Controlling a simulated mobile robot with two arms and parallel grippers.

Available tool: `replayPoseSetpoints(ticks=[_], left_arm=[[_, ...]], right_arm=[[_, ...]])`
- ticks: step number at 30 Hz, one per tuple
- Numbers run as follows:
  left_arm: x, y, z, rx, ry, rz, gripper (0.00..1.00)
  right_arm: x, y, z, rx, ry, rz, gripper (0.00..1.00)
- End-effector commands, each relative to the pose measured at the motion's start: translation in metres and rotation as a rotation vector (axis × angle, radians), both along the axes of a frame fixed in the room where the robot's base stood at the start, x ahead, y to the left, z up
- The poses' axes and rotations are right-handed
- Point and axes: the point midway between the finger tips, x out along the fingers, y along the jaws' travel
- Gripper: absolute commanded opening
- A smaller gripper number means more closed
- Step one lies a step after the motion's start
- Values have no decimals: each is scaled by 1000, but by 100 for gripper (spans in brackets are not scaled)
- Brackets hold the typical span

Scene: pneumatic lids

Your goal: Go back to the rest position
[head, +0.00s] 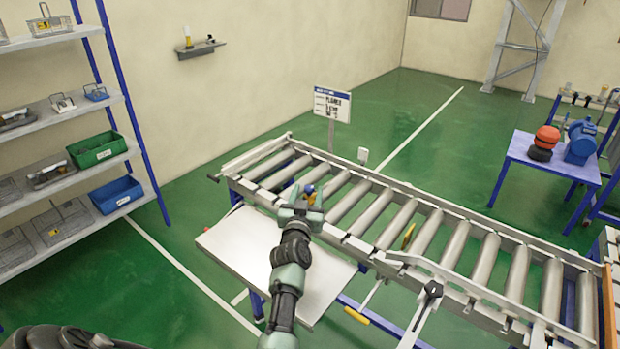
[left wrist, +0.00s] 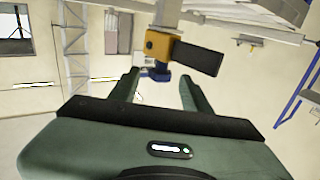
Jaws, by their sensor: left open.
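My left gripper (head: 303,200) reaches forward over the left end of the roller conveyor (head: 408,235) in the head view. In the left wrist view, its two fingers (left wrist: 160,92) are spread apart with nothing held between them. A yellow and blue fitting with a dark block (left wrist: 170,52) shows just beyond the fingertips there. In the head view a small blue and yellow part shows at the gripper's tip. I cannot tell whether the fingers touch it. My right gripper does not show in either view.
A pale panel (head: 235,250) sits at the conveyor's near left side. A sign (head: 332,105) stands behind the conveyor. A shelf rack with a green bin (head: 98,150) and a blue bin (head: 117,195) is at left. A blue table (head: 553,160) is at right. Green floor between is clear.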

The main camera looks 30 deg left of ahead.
Motion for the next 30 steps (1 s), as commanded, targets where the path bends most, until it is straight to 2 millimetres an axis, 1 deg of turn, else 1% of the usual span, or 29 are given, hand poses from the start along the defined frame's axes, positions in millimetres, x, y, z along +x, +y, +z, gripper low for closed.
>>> replayPoseSetpoints(ticks=[1, 6, 24, 26, 27, 29, 30], left_arm=[[-8, -4, 3, 0, 2, -1, 48], [-20, -9, 1, 1, -1, 0, 48], [-22, -11, -2, 2, 8, -9, 48], [-26, -16, -5, 6, 32, -33, 48], [-31, -22, -10, 9, 60, -60, 48], [-43, -35, -21, 12, 126, -117, 48], [-54, -48, -31, 13, 185, -163, 48]], right_arm=[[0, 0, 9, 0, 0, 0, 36], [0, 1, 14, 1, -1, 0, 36], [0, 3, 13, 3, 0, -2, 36], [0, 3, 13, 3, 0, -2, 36], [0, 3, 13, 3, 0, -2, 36], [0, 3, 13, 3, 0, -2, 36], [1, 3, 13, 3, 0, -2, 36]])
